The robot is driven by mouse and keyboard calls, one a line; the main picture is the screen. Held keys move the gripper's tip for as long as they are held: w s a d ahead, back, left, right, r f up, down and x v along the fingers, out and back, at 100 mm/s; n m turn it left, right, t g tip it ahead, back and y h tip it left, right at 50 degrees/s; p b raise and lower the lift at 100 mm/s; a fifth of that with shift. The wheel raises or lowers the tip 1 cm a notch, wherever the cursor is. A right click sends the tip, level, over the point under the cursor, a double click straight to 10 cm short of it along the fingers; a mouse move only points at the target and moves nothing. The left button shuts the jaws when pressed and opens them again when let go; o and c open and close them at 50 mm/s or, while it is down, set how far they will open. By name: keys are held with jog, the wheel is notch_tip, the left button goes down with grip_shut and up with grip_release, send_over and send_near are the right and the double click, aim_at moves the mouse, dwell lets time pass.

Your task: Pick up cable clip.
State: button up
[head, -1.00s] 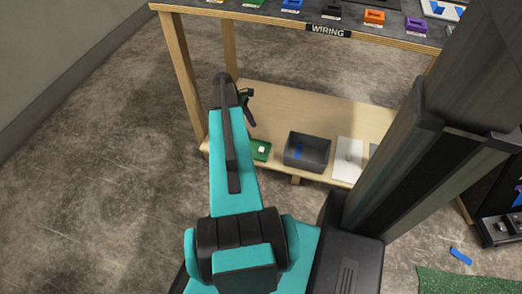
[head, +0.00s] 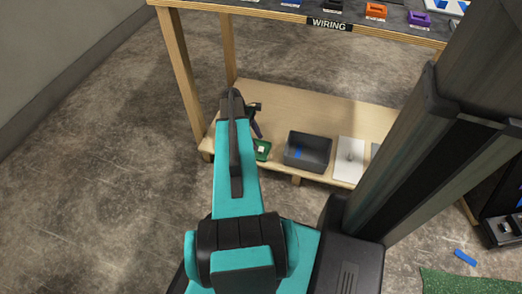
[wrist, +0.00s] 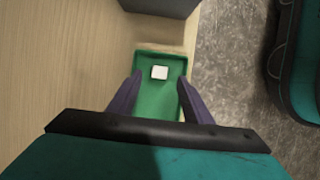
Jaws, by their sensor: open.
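A small white block, which looks like the cable clip (wrist: 159,72), lies on a green tray (wrist: 150,103) in the wrist view. In the head view the white clip (head: 261,148) and green tray (head: 264,156) are on the low wooden shelf. My gripper (wrist: 160,82) is open and empty. Its two dark fingers reach over the tray, one to each side, with the clip ahead between the tips. In the head view my gripper (head: 255,130) is beside the tray, partly hidden by my arm. The exact height above the clip is unclear.
A dark grey bin (head: 307,152) with a blue piece inside stands right of the tray. A white plate (head: 350,158) lies farther right. The upper table (head: 320,24) with labelled parts is above the shelf (head: 300,105). A blue strip (head: 465,257) lies on the floor.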

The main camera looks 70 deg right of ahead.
aim_at(261, 148)
jog(key=shift+f, duration=0.1)
jog(key=shift+b+x, duration=1.6)
jog(key=shift+x, duration=0.9)
jog(key=shift+w, duration=0.1)
jog(key=c, duration=1.1)
